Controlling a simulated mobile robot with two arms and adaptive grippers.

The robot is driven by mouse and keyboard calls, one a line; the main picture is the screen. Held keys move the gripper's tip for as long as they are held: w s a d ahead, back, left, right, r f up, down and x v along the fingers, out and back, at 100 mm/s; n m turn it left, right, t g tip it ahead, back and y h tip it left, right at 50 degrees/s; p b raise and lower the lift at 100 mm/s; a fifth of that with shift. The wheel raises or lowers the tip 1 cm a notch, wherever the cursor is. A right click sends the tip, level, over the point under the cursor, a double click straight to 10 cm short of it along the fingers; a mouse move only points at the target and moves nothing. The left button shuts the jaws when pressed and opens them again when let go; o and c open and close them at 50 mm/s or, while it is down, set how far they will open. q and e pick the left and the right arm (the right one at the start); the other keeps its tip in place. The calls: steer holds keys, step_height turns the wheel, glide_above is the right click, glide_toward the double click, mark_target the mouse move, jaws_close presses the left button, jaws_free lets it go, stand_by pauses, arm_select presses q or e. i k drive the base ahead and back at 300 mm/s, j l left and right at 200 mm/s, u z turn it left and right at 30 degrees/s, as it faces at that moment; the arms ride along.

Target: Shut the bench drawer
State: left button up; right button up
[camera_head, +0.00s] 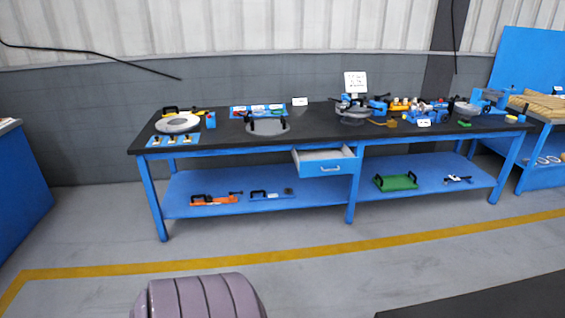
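The bench (226,146) has a black top and blue legs and stands against the back wall. Its drawer (327,168) hangs under the top near the middle, with a blue front and a light handle. The drawer is pulled out, and its pale inside shows above the front edge. The drawer is well ahead of me, across open floor. Neither of my grippers shows in the head view.
A lower blue shelf (300,200) holds an orange tool (212,201) and a green tray (396,182). Tools and round flanged parts crowd the bench top. A blue cabinet (22,185) stands at left, another blue bench at right. The grey floor (330,270) before the bench is clear.

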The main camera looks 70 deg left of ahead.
mark_target(312, 162)
steer(key=u, duration=1.8)
steer(key=i+j, duration=0.1)
steer(key=i, duration=0.1)
